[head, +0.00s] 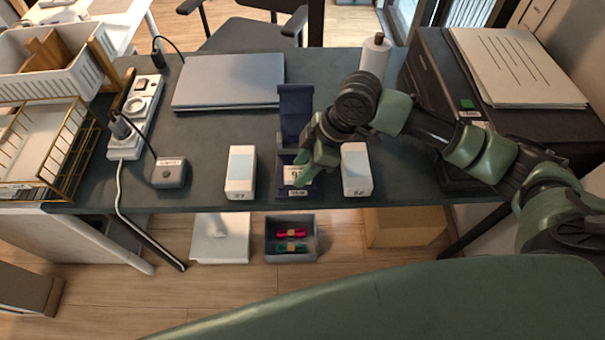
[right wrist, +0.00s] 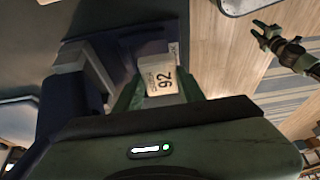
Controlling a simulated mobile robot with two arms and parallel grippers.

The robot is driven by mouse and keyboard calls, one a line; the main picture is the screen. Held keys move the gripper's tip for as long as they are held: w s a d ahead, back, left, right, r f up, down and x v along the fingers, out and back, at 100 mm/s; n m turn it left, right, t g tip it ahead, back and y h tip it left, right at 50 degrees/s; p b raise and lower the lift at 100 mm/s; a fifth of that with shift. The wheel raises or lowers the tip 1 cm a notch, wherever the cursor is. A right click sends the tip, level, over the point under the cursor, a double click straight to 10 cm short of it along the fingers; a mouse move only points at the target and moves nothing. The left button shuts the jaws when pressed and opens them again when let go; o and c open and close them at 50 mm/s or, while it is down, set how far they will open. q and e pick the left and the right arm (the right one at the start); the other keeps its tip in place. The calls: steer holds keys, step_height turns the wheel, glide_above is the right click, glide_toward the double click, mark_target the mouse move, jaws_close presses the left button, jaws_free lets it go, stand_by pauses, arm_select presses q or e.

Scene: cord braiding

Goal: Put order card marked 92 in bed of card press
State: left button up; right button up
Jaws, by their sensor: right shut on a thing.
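The card press (head: 296,105) is dark blue, with its lid standing up and its bed towards the front edge of the table. My right gripper (head: 304,170) is over the bed, shut on the white order card marked 92 (head: 293,174). The card, with its number readable, also shows between the fingers in the right wrist view (right wrist: 160,80). The card is at the bed; whether it touches the bed floor is hard to tell. My left gripper (right wrist: 263,33) shows only in the right wrist view, away over the floor, fingers apart and empty.
White boxes stand left (head: 241,172) and right (head: 356,169) of the press, close to my right gripper. A laptop (head: 228,80) lies behind. A small grey box (head: 169,173) and power strip (head: 136,115) are left. A black printer (head: 432,90) stands right.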

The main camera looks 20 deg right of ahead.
steer(key=shift+f, duration=1.65)
steer(key=o, duration=1)
steer(key=shift+o, duration=0.2)
steer(key=v, duration=1.2)
steer(key=shift+s, duration=0.1)
